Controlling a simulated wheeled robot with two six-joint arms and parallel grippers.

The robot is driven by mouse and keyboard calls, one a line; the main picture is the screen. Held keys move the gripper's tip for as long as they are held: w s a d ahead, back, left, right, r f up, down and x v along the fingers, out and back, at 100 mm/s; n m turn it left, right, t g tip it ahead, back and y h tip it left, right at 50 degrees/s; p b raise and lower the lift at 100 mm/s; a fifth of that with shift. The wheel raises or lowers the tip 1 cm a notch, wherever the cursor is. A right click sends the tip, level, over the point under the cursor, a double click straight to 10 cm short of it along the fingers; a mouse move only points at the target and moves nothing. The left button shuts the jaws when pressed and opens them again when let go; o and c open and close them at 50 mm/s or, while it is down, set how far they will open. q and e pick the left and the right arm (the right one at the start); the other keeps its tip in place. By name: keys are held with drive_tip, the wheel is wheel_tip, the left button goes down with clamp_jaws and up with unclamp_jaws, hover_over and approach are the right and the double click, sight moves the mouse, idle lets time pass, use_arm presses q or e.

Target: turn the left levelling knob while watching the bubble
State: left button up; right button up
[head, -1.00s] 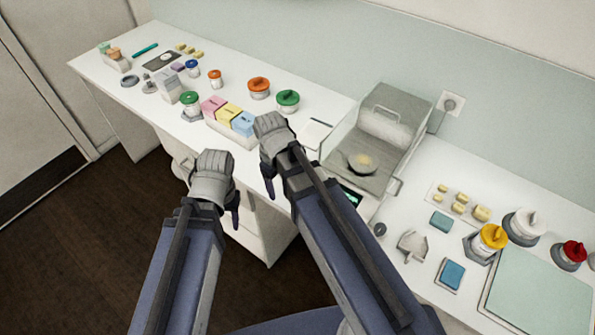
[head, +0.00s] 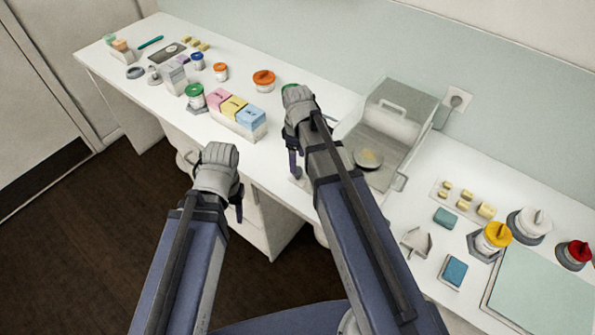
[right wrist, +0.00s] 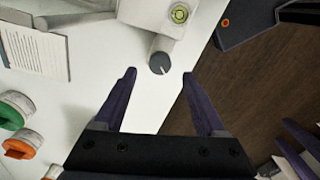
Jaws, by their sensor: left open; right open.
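The balance (head: 362,143) stands at the middle of the bench under a clear shield with a pale sample on its round pan (head: 368,158). In the right wrist view, a grey levelling knob (right wrist: 160,63) with a white mark sits at its corner, near the bench edge. The round green bubble level (right wrist: 180,13) is above the knob; the bubble's exact place is too small to tell. My right gripper (right wrist: 159,75) is open, its fingertips either side of the knob in that view, with no contact visible. My left gripper (head: 238,205) is open and empty, in front of the bench.
A printed card (right wrist: 35,52) lies beside the balance. Pink, yellow and blue boxes (head: 234,108) and lidded jars (head: 264,81) stand to the left. Yellow, white and red-topped items (head: 494,238) and a pale green mat (head: 540,290) are at the right.

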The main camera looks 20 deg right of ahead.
sight(297, 174)
wheel_tip(297, 174, down, 5)
drive_tip(key=b, duration=0.3)
drive_tip(key=shift+r+b, duration=0.2)
drive_tip(key=shift+b, duration=0.1)
clamp_jaws()
